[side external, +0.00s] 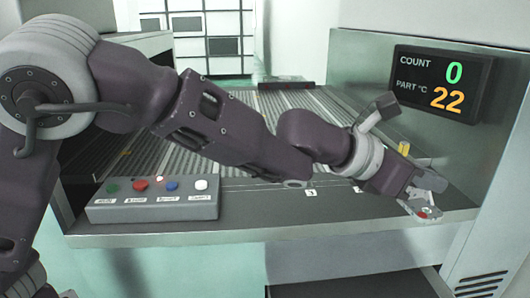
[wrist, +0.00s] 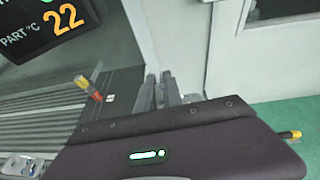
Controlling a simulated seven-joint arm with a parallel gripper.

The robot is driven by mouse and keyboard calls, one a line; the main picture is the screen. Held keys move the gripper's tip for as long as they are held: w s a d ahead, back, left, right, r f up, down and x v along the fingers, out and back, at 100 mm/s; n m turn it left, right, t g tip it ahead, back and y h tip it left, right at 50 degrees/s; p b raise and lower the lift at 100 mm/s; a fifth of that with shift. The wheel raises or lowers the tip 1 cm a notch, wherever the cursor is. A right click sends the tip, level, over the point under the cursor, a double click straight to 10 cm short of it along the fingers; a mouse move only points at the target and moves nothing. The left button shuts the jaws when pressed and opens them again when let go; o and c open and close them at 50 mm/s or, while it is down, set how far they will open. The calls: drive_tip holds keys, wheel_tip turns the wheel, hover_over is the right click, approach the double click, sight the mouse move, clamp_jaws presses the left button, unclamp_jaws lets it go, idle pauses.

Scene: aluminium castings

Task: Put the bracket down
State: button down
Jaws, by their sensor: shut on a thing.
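A pale grey metal piece with a small red spot, which I take for the bracket (side external: 424,213), is at the right end of the bench's front edge in the side view. My gripper (side external: 428,190) is directly above it, pointing down, its fingers shut on it. Whether the bracket touches the bench top cannot be told. In the wrist view, the two grey fingers of my gripper (wrist: 160,90) stick out past the dark wrist cover, which hides most of what is below; I cannot make out the bracket between them.
A ribbed conveyor (side external: 290,110) runs behind the bench (side external: 250,225). A button box (side external: 155,198) stands at the left. A display (side external: 442,82) reading 0 and 22 hangs on the right panel. A silvery part (wrist: 20,165) is at the lower left.

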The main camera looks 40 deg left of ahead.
wheel_tip(320, 180, up, 5)
drive_tip(key=a, duration=0.1)
drive_tip(key=w+a+r+n+t+y, duration=0.1)
drive_tip(key=w+a+n+y, duration=0.1)
drive_tip(key=w+a, duration=1.05)
drive_tip(key=w+a+f+n+t+y, duration=0.1)
drive_tip(key=w+a+f+y, duration=0.1)
drive_tip(key=a, duration=2.7)
drive_tip(key=f, duration=1.4)
drive_tip(key=shift+s+f, duration=0.2)
drive_tip(key=shift+f, duration=0.1)
drive_tip(key=c, duration=1.5)
unclamp_jaws()
drive_tip(key=shift+f, duration=0.15)
